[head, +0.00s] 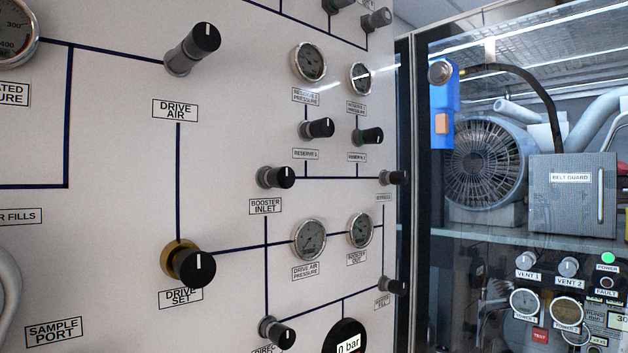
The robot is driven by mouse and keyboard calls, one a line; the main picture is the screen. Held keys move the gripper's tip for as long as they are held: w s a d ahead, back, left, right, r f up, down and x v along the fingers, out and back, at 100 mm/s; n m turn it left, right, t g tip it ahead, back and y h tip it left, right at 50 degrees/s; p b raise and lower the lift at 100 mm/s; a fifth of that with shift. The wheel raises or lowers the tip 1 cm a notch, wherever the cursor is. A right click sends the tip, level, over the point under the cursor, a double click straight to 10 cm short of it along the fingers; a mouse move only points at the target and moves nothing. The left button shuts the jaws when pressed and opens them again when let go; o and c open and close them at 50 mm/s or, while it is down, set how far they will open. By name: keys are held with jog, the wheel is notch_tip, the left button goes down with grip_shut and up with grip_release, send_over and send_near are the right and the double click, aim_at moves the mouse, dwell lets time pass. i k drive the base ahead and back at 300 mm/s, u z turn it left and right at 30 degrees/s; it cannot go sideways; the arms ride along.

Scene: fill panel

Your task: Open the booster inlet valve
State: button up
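The booster inlet valve is a black knob (284,177) on a grey stem, left of centre on the white panel. Its label, "BOOSTER INLET" (265,206), sits just below it. A white mark shows on the knob's face and looks about upright. My gripper is not in view.
The larger drive air knob (206,40) and brass-collared drive set knob (197,268) stick out to the left. Reserve knobs (320,128) are just above, and the drive air pressure gauge (309,239) is below right. A glazed cabinet with a fan (487,165) stands at right.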

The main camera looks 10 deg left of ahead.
aim_at(281, 178)
jog(key=z, duration=0.5)
jog(key=k, duration=1.6)
jog(key=u, duration=0.45)
jog(key=i, duration=1.05)
jog(key=u, duration=0.05)
